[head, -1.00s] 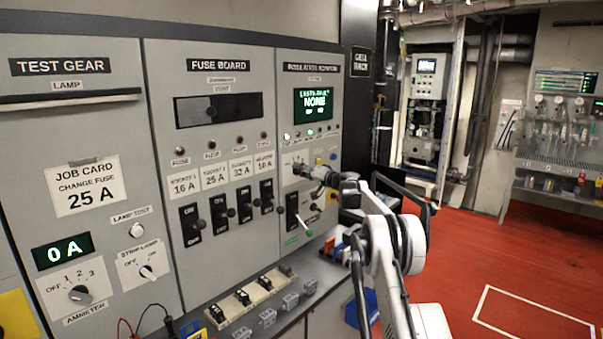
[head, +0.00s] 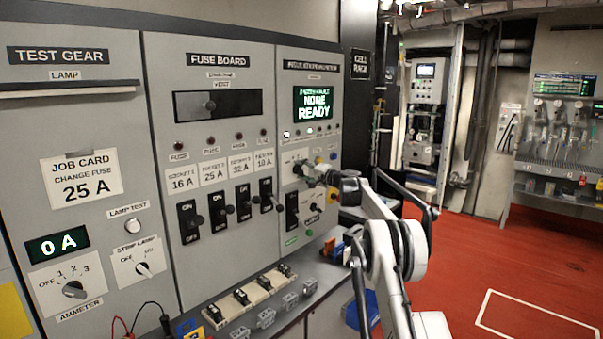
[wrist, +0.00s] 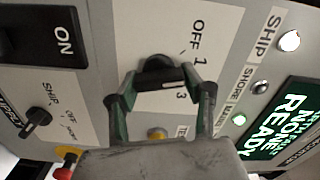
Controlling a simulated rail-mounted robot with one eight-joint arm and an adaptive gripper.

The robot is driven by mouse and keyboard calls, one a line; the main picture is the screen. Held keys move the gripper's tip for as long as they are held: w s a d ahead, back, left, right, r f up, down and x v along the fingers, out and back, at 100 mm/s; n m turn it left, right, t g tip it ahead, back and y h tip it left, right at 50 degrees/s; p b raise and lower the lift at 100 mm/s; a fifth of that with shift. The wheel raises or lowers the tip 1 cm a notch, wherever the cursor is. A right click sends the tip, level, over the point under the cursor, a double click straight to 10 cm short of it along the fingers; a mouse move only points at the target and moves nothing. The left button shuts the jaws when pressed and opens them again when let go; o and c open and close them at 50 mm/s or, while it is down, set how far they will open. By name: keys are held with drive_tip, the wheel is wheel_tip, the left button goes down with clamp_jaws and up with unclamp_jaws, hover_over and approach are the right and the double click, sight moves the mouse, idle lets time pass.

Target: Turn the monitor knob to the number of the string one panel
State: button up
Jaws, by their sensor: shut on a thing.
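The monitor knob (wrist: 158,72) is a black knob on a white plate (wrist: 170,30) marked OFF, 1 and 3 in the wrist view. My gripper (wrist: 160,85) is shut on it, with one green-padded finger on each side. The fingers cover part of the scale, and I cannot tell which mark the knob points to. In the head view, my gripper (head: 308,172) is at the right-hand grey panel, below the green display (head: 313,103), and hides most of the knob.
A black ON switch (wrist: 45,38) and a smaller SHIP knob (wrist: 36,120) are near my gripper. A red and yellow button (wrist: 66,160) is lower left in the wrist view. The fuse board (head: 215,120) and a ledge with fuse holders (head: 250,295) lie left of my arm. Red floor is open at right.

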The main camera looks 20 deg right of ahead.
idle(0.3)
drive_tip(key=o, duration=1.2)
drive_tip(key=shift+c, duration=0.2)
drive_tip(key=v, duration=1.2)
